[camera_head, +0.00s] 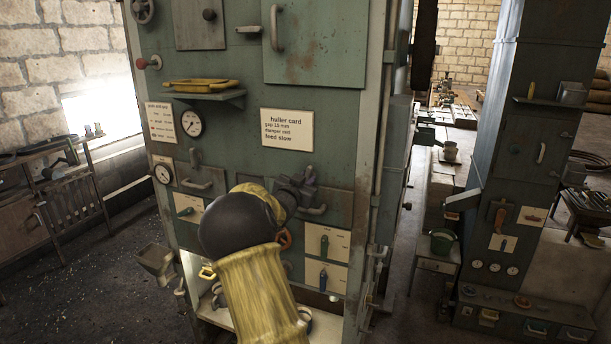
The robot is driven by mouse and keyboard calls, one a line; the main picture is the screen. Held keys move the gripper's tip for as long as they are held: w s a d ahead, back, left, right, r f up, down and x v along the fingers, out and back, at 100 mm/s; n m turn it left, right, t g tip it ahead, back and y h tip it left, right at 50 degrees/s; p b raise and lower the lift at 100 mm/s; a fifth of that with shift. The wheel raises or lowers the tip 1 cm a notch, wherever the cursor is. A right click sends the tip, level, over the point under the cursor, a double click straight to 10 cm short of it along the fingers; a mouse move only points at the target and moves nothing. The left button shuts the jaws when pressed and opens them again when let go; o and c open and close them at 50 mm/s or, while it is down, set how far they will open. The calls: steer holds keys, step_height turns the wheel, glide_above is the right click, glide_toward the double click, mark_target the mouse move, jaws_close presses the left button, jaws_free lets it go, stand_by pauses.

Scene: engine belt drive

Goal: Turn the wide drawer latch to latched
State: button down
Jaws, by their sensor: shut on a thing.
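The wide drawer (338,207) is a green-grey front in the middle of the tall green machine cabinet, with a bar handle (317,210). My gripper (305,182) is at the drawer's upper edge, above and left of that handle. It is shut on a small part there, which appears to be the wide drawer latch. The jaws and wrist cover the latch, so its turn angle cannot be read. My yellow-sleeved arm reaches up from below and hides the drawer's left part.
A smaller drawer (203,178) is at left. An orange-red knob (284,239) is close beside my arm.

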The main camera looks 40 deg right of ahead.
steer(key=shift+n+p, duration=0.6)
steer(key=shift+n, duration=0.8)
steer(key=shift+f, duration=0.1)
steer(key=c, duration=1.6)
jaws_free()
steer(key=shift+c, duration=0.2)
steer(key=b+v, duration=0.6)
steer(key=v, duration=1.1)
steer(key=shift+a, duration=0.25)
steer(key=shift+s, duration=0.1)
